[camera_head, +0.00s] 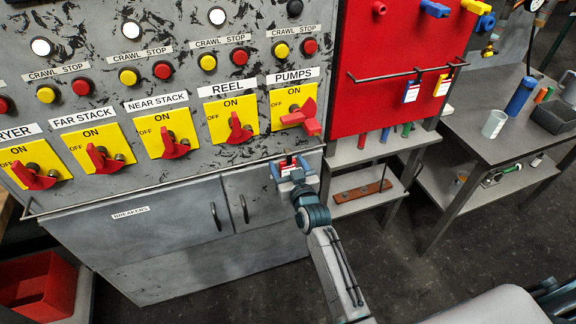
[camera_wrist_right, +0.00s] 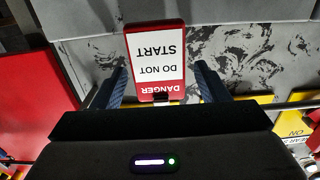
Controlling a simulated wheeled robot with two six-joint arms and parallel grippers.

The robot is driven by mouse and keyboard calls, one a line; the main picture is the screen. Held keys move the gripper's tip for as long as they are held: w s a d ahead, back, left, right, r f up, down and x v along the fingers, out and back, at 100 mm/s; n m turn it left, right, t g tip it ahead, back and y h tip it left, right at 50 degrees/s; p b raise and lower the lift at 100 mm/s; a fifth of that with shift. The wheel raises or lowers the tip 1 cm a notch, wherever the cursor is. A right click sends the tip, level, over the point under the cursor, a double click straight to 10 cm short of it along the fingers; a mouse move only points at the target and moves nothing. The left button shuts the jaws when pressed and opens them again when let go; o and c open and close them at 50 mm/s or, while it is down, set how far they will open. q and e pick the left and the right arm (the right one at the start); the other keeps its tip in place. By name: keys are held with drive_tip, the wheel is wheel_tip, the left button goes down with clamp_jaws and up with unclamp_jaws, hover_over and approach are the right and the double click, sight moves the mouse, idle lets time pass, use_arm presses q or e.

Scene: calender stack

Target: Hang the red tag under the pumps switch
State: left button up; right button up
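The PUMPS switch (camera_head: 303,118) has a red handle on a yellow ON/OFF plate, at the right end of the switch row. A thin rail (camera_head: 232,163) runs below the plates. My right gripper (camera_head: 289,167) is at this rail, below the PUMPS plate. The red tag (camera_wrist_right: 156,62) reads DANGER DO NOT START and appears upside down in the wrist view. It lies between my right fingers, which stand apart with gaps on both sides of it. In the head view a small red part of it (camera_head: 288,160) shows. I cannot tell whether it hangs on the rail. My left gripper is out of view.
A red board (camera_head: 390,40) to the right has a rail with a blue tag (camera_head: 411,92) and a yellow tag (camera_head: 442,85). A grey bench (camera_head: 480,145) with cups stands farther right. Cabinet doors (camera_head: 180,228) with handles are below the panel. A red bin (camera_head: 38,288) is lower left.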

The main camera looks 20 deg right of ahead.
drive_tip(key=shift+s+f, duration=0.15)
drive_tip(key=shift+s, duration=0.45)
drive_tip(key=s+b, duration=0.3)
drive_tip(key=s, duration=0.7)
drive_tip(key=s+f+g, duration=0.2)
drive_tip(key=f, duration=0.9)
drive_tip(key=s+f+g, duration=0.2)
drive_tip(key=f+g, duration=0.1)
drive_tip(key=f, duration=0.9)
drive_tip(key=s+d+f+g, duration=0.2)
drive_tip(key=s+f, duration=0.3)
drive_tip(key=f, duration=0.3)
drive_tip(key=s+d+f+g, duration=0.15)
drive_tip(key=s+f, duration=0.25)
drive_tip(key=f, duration=0.4)
drive_tip(key=s+d+f+g, duration=0.2)
drive_tip(key=s+f, duration=0.4)
drive_tip(key=s, duration=0.5)
drive_tip(key=s+d+f+g+h, duration=0.1)
drive_tip(key=s+d+f+g, duration=0.2)
drive_tip(key=s+f, duration=0.3)
drive_tip(key=s+d+f+g, duration=0.3)
drive_tip(key=s+f, duration=0.4)
drive_tip(key=s, duration=0.9)
drive_tip(key=shift+d, duration=0.2)
